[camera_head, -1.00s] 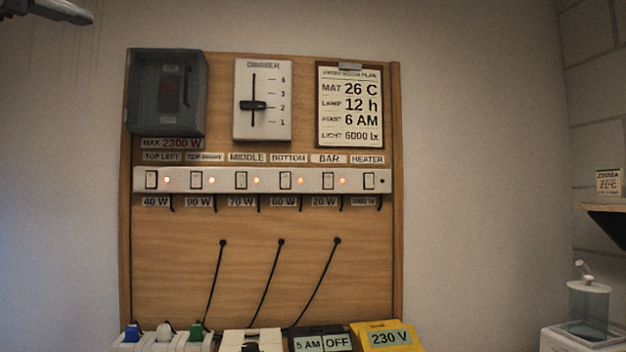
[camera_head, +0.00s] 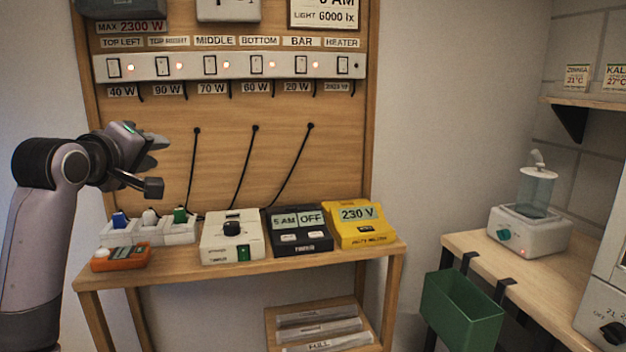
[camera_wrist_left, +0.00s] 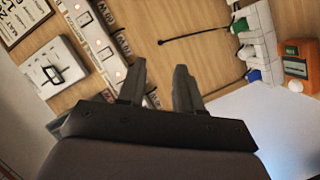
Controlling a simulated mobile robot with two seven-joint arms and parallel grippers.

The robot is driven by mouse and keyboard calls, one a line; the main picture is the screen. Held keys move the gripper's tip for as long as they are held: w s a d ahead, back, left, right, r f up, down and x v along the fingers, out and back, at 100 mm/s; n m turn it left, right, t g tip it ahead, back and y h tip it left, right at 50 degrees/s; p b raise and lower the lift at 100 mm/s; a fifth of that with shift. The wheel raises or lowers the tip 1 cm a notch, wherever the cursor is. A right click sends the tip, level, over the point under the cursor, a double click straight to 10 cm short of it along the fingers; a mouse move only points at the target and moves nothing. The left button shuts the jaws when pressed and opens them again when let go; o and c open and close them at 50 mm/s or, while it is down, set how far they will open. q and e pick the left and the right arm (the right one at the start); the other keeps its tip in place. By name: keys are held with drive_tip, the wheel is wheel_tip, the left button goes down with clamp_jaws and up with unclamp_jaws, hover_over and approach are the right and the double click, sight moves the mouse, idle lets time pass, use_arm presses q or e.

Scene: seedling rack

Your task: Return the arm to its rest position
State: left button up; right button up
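My left arm comes in from the left in the head view. My right gripper is in neither view.
A bench (camera_head: 290,264) holds an orange meter (camera_head: 120,258), a white dial box (camera_head: 232,238), a dark timer (camera_head: 298,230) and a yellow meter (camera_head: 361,224). At right, a green bin (camera_head: 462,313) hangs from another table (camera_head: 470,243).

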use_arm(q)
drive_tip(key=s+d+f+m+g+p, duration=0.1)
drive_tip(key=s+d+f+m+g, duration=0.2)
drive_tip(key=f, duration=1.4)
drive_tip(key=s+d+f+m+p, duration=0.1)
drive_tip(key=s+f+m, duration=0.35)
drive_tip(key=f, duration=1.25)
drive_tip(key=s+d+f+m+g, duration=0.1)
drive_tip(key=s+f, duration=0.4)
drive_tip(key=s, duration=0.4)
drive_tip(key=s+d+f+m, duration=0.1)
drive_tip(key=s+f+m, duration=0.1)
drive_tip(key=s+f, duration=0.4)
drive_tip(key=s+d+f+m+g+p, duration=0.1)
drive_tip(key=s+f, duration=0.4)
drive_tip(key=s, duration=0.7)
drive_tip(key=shift+d+f+g+h, duration=0.2)
drive_tip(key=shift+d+g+h, duration=0.1)
drive_tip(key=shift+h, duration=0.1)
drive_tip(key=shift+w+m, duration=0.1)
drive_tip(key=shift+m, duration=0.15)
